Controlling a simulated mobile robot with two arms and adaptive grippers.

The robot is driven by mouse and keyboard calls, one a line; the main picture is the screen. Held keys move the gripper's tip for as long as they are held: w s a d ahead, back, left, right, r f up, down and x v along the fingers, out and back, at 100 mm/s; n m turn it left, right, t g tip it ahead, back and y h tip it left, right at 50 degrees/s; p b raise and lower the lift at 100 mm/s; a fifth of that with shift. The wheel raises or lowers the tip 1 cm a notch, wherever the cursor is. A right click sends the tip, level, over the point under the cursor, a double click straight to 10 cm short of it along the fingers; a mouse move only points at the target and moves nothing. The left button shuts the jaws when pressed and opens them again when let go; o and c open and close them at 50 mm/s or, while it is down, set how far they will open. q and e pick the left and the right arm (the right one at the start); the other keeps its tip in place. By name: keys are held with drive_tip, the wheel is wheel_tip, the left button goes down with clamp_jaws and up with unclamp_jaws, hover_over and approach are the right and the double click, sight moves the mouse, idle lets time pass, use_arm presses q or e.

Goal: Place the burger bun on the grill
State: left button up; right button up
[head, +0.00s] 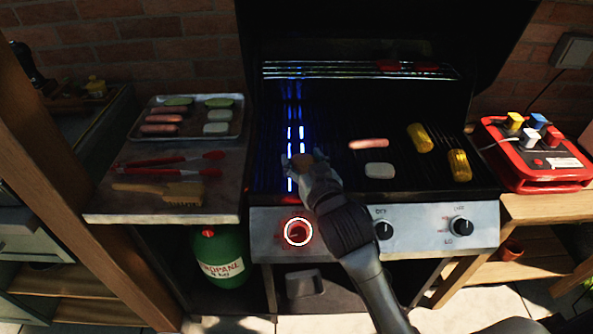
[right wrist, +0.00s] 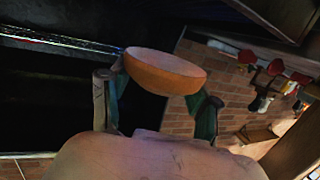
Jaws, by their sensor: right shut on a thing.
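The burger bun (right wrist: 168,68), a rounded orange-brown half with a paler flat face, is between the fingers of my right gripper (right wrist: 158,100) in the right wrist view. My right gripper (head: 303,162) is shut on it. In the head view this gripper is over the left part of the grill (head: 340,190), and the bun is mostly hidden or too small to make out there. Whether the bun touches the grate, I cannot tell. A sausage (head: 368,144), a pale patty-like piece (head: 380,170) and corn pieces (head: 419,138) lie on the grate. My left gripper is not in view.
A tray (head: 190,134) of sausages and slices stands on the left side shelf, with red tongs (head: 170,160) and a brush-like tool (head: 170,192) before it. A red box (head: 521,158) with colored shakers stands right. The raised lid is behind the grate.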

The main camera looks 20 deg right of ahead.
sight(297, 160)
drive_tip(key=w+f, duration=0.2)
drive_tip(key=w, duration=0.1)
drive_tip(key=shift+w+a, duration=0.15)
drive_tip(key=shift+f, duration=0.35)
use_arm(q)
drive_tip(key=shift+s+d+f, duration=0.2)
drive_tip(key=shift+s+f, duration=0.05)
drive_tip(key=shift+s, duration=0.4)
use_arm(e)
drive_tip(key=shift+f, duration=1.7)
drive_tip(key=o, duration=1)
drive_tip(key=shift+f, duration=0.1)
drive_tip(key=shift+c, duration=0.2)
